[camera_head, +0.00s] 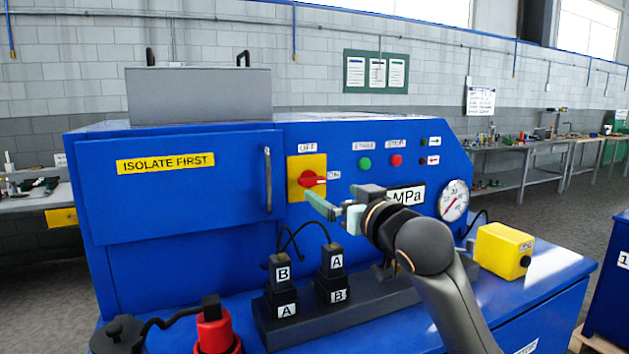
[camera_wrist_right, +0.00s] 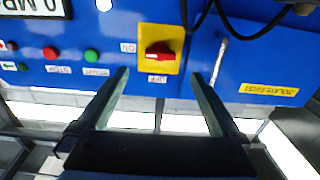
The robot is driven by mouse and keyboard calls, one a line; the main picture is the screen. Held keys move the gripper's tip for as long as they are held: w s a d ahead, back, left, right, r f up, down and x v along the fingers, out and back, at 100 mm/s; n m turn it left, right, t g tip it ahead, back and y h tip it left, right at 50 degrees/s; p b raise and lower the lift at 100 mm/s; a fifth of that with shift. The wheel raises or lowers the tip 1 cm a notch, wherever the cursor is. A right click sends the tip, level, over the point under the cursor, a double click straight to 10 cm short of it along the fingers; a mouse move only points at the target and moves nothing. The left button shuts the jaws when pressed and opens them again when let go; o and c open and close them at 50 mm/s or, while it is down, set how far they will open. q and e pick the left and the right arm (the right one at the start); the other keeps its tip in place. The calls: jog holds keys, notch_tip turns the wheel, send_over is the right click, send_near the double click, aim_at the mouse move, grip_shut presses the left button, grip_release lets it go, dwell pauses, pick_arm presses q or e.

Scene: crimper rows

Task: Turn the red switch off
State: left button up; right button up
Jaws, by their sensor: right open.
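The red switch (camera_head: 312,180) sits on a yellow plate (camera_head: 300,163) on the blue machine's front. An OFF label is above it and an ON label to its right. Its handle points right, toward ON. My right gripper (camera_head: 328,209) is open and empty, in front of and a little below the switch in the head view. In the right wrist view, the scene is upside down and the red switch (camera_wrist_right: 159,52) shows beyond and between the spread fingers of the right gripper (camera_wrist_right: 158,78), apart from them. My left gripper is not in view.
A door labelled ISOLATE FIRST (camera_head: 180,195) with a vertical handle (camera_head: 267,180) is left of the switch. Green (camera_head: 365,163) and red (camera_head: 397,160) buttons and a gauge (camera_head: 454,200) are to the right. Black connectors (camera_head: 333,272) and a yellow box (camera_head: 503,250) stand below.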

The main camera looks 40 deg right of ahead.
aim_at(315, 182)
jog(key=p+x, duration=0.1)
jog(key=x, duration=0.8)
jog(key=shift+w+f+p, duration=0.1)
jog(key=shift+p, duration=0.25)
jog(key=c, duration=1.4)
